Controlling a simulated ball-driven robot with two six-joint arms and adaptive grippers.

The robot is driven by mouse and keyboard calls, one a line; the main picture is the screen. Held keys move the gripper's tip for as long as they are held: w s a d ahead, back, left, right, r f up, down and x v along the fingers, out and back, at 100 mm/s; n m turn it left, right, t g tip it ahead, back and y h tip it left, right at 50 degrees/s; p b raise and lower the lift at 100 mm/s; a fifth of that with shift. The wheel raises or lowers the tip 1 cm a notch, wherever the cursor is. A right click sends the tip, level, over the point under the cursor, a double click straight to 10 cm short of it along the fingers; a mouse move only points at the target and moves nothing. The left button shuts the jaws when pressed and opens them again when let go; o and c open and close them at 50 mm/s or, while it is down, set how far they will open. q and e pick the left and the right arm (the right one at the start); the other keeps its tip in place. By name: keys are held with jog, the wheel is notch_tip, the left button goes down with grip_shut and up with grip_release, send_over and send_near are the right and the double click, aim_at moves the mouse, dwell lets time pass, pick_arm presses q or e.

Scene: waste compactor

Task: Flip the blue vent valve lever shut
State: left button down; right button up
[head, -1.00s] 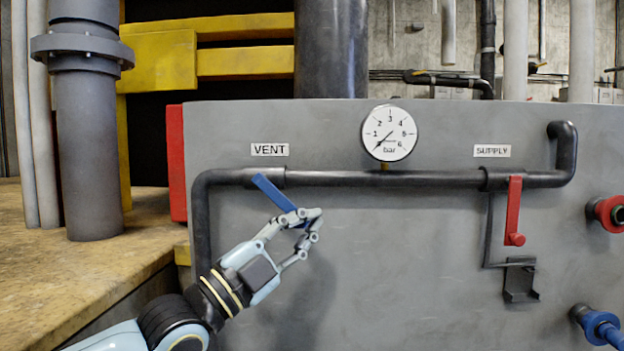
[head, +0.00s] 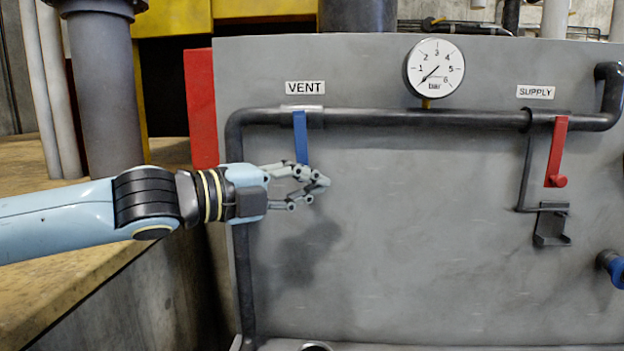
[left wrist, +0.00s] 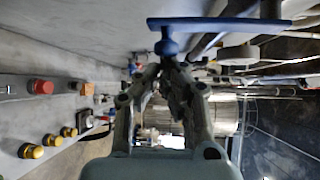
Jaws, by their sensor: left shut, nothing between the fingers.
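The blue vent lever (head: 300,138) hangs straight down from the pipe under the VENT label (head: 305,88), square to the pipe. My left gripper (head: 322,182) is shut and empty at the lever's lower end, with the fingertips just right of it. The fingers partly cover the lever's end. In the left wrist view the lever (left wrist: 225,24) runs across the top, and its knob (left wrist: 167,46) is right by my fingertips (left wrist: 168,64). I cannot tell whether they touch. My right gripper is not in view.
A red supply lever (head: 557,150) hangs down at the right, above a dark bracket (head: 551,226). A pressure gauge (head: 434,68) stands above the dark pipe (head: 420,119). A blue fitting (head: 613,270) juts out at the right edge. The panel (head: 400,230) between is bare.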

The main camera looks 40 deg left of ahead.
pick_arm(q)
jog(key=shift+s+a+f, duration=0.1)
jog(key=shift+s+a, duration=0.1)
jog(key=shift+a, duration=0.1)
pick_arm(e)
jog(key=shift+s+a+f, duration=0.1)
jog(key=shift+s+a, duration=0.1)
jog(key=shift+a, duration=0.1)
jog(key=shift+a, duration=0.35)
